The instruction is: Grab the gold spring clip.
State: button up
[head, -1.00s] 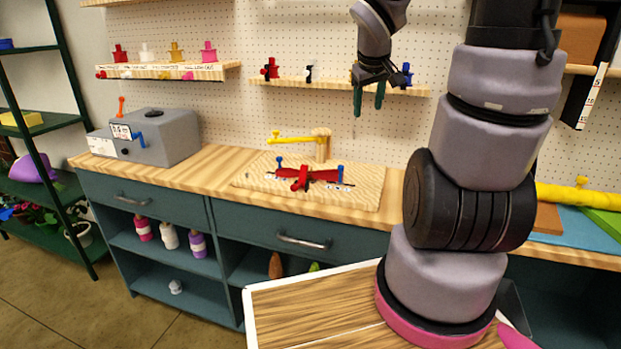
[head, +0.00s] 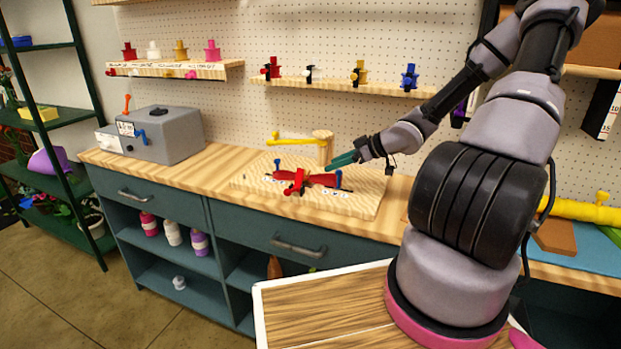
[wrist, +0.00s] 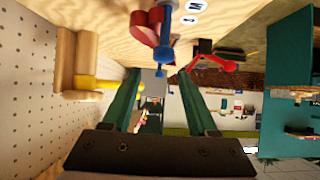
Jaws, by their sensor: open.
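Two gold pieces show in the head view. One gold piece with a black part (head: 358,74) stands on the right pegboard shelf, between a white-and-black piece and a blue one. Another gold piece (head: 181,50) stands on the left shelf. I cannot tell for certain which is the spring clip. My gripper (head: 336,162) is low over the right side of the wooden board, pointing left, well below both shelves. Its green fingers are apart and empty in the wrist view (wrist: 160,75). No gold clip can be made out in the wrist view.
The wooden board (head: 362,204) holds a red fixture (head: 308,180) with blue pegs, close to my fingertips. A grey box (head: 165,136) is at the left. The counter between box and board is clear.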

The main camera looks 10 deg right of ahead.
aim_at(308, 171)
jog(key=shift+w+a+r+y, duration=0.1)
jog(key=shift+y, duration=0.2)
jog(key=shift+w+a, duration=0.2)
jog(key=shift+a, duration=0.1)
jog(key=x, duration=1)
grip_shut()
